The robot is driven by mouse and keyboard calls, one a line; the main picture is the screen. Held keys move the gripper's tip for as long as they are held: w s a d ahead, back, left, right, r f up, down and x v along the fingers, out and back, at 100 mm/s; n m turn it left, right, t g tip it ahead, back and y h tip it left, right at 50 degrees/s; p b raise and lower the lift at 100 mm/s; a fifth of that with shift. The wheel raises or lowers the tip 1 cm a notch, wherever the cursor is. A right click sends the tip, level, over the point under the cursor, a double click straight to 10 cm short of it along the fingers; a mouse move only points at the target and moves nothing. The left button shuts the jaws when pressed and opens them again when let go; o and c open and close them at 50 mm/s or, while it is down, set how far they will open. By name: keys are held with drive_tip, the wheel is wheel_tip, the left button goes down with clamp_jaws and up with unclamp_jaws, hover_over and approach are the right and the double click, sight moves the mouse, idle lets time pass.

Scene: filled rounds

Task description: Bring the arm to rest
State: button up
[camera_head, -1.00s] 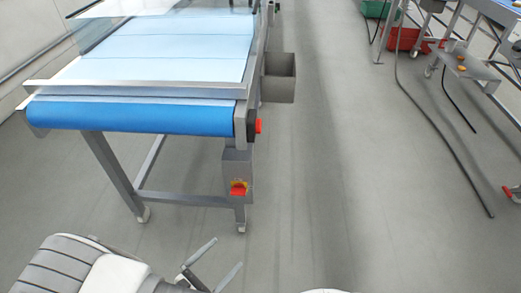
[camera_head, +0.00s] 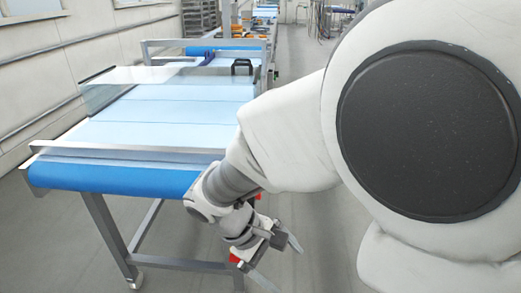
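My arm reaches in from the right and fills much of the right half of the head view. My gripper (camera_head: 279,262) hangs at the lower middle, in front of the near right corner of the conveyor table (camera_head: 115,178). Its two fingers are spread apart and nothing shows between them. I cannot tell whether it touches the table's leg.
The conveyor has a blue belt and a clear guard (camera_head: 130,76). Grey floor (camera_head: 50,250) is free at the lower left. My arm hides the right side.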

drive_tip(key=s+d+r+m+t+y, duration=0.3)
drive_tip(key=d+r+m, duration=0.2)
drive_tip(key=r, duration=0.2)
drive_tip(key=s+d+r+m+t+y, duration=0.2)
drive_tip(key=s+d+r+m+y, duration=0.1)
drive_tip(key=d+r+m, duration=0.25)
wheel_tip(320, 180, up, 18)
drive_tip(key=p, duration=1.7)
drive_tip(key=shift+a+n, duration=0.35)
drive_tip(key=shift+a, duration=0.05)
